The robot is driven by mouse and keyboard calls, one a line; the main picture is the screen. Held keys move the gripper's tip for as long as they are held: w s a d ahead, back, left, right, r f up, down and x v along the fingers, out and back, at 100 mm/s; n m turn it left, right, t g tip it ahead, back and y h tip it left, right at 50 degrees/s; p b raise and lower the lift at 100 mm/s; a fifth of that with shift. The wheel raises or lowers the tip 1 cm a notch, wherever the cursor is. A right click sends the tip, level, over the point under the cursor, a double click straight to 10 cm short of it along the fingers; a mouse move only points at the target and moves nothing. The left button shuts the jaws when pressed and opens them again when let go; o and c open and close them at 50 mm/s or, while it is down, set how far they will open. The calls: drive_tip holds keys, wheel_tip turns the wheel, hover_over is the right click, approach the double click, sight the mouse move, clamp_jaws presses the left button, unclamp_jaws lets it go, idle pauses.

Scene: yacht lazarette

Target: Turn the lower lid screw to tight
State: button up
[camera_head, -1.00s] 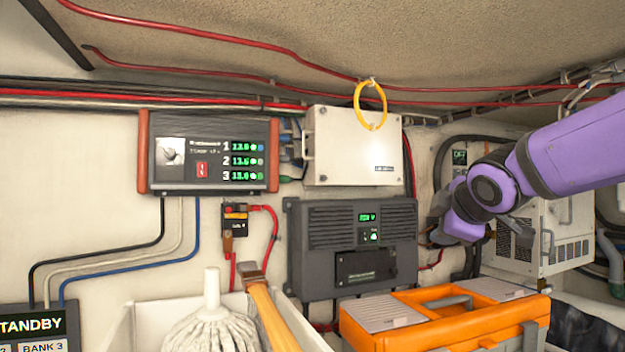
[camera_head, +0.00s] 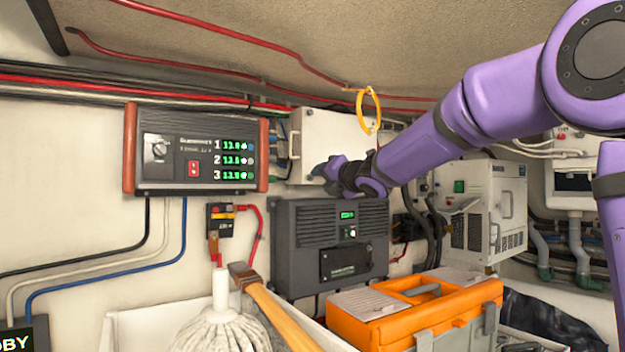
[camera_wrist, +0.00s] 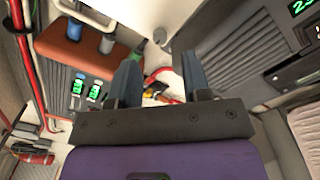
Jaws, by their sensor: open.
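The white box (camera_head: 318,130) with a flat lid hangs on the wall in the head view.
The charger (camera_head: 196,150) with three green readouts is left of the box. A dark grey unit (camera_head: 300,247) is below it, and a yellow ring (camera_head: 368,111) hangs in front. An orange toolbox (camera_head: 398,320), a mop (camera_head: 222,325) and a wooden handle (camera_head: 280,322) stand below.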

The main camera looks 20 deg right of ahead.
sight(311, 178)
drive_tip(key=shift+x, duration=2.75)
clamp_jaws()
